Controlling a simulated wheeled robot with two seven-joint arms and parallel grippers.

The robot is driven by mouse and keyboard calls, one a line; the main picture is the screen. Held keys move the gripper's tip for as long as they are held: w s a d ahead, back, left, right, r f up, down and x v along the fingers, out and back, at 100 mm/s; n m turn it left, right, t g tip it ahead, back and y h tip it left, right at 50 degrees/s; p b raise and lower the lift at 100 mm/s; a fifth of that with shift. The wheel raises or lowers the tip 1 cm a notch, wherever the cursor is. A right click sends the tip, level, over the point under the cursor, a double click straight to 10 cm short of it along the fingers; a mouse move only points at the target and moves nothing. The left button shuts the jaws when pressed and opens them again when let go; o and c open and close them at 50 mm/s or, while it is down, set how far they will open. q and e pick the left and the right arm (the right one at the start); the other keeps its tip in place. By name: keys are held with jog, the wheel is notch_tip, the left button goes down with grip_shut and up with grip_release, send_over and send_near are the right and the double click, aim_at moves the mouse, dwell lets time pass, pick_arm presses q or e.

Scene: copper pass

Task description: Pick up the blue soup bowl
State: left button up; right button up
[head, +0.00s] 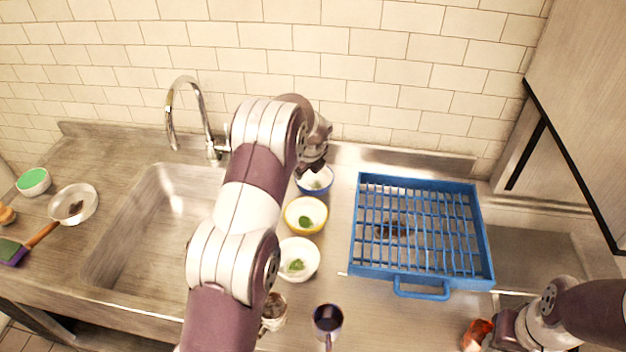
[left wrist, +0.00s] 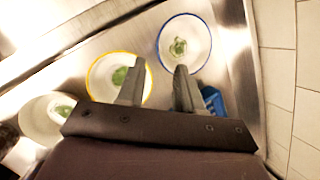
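The blue soup bowl (head: 318,190) stands at the back of the counter, right of the sink, white inside with a green leaf-like piece. My left gripper (head: 313,168) is over its back part and hides some of it. In the left wrist view the bowl (left wrist: 198,50) lies just beyond the fingertips. The left gripper (left wrist: 159,70) is open there, fingers apart with nothing between them. My right gripper (head: 493,335) is at the bottom right, beside a reddish-orange object (head: 477,333); its fingers are not clear.
A yellow-rimmed bowl (head: 292,224) and a white bowl (head: 311,259) stand in a row in front. A blue rack (head: 421,273) is to the right, the sink (head: 160,225) to the left. A dark cup (head: 327,319) stands in front. The tiled wall (head: 400,72) is close behind.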

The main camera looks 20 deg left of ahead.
pick_arm(q)
jog(key=x, duration=0.2)
jog(key=p+x, duration=0.1)
jog(key=shift+s+d+f, duration=0.1)
jog(key=shift+d, duration=0.2)
jog(key=p, duration=0.1)
send_over(301, 187)
jog(key=s, duration=0.1)
notch_tip(301, 187, down, 4)
jog(key=f+p, duration=0.1)
jog(key=f, duration=0.1)
jog(key=w+f+p, duration=0.1)
jog(key=f, duration=0.1)
jog(key=shift+d+f, duration=0.1)
jog(key=shift+d, duration=0.05)
jog(key=shift+w+a+f, duration=0.1)
jog(key=shift+a+f, duration=0.1)
jog(key=shift+f, duration=0.05)
jog(key=shift+r, duration=0.1)
grip_shut()
jog(key=shift+d, duration=0.15)
pick_arm(e)
notch_tip(301, 187, up, 4)
jog(key=shift+d+r, duration=0.15)
jog(key=shift+w, duration=0.1)
